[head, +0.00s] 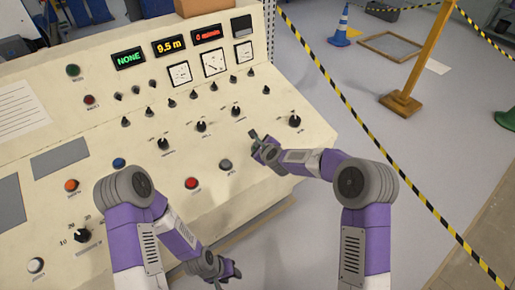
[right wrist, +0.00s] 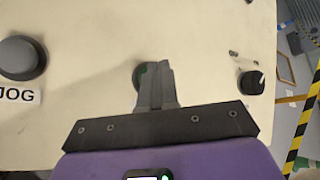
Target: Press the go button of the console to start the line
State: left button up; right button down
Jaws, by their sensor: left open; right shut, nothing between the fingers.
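The console (head: 140,140) is a cream sloped panel with buttons, knobs and displays. In the right wrist view a green button (right wrist: 138,76), likely the go button, shows behind the fingertips, partly hidden by them. In the head view it is hidden by my right gripper (head: 256,136). My right gripper, also in the right wrist view (right wrist: 156,68), is shut and empty, its tips over the green button's right part. I cannot tell whether they touch it. My left gripper (head: 232,271) is open and empty, low beside the console's front edge.
A grey button (right wrist: 22,57) labelled JOG lies left of the green one; a black knob (right wrist: 251,83) lies right. A red button (head: 191,183) is further left on the panel. Displays include a green "NONE" (head: 128,58). Hazard tape (head: 370,125) and a wooden post (head: 425,60) stand to the right.

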jog(key=shift+f+b, duration=0.45)
jog(key=shift+b, duration=0.05)
dwell(0.6)
dwell(0.3)
jog(key=shift+s+d+r+p, duration=0.1)
jog(key=shift+r+p, duration=0.4)
jog(key=shift+r, duration=0.4)
jog(key=shift+r, duration=0.1)
jog(key=r+p, duration=0.2)
jog(key=r, duration=0.1)
jog(key=s+r, duration=0.1)
jog(key=shift+d+r+p, duration=0.3)
jog(key=shift+r+p, duration=0.05)
jog(key=shift+p, duration=0.05)
dwell(0.4)
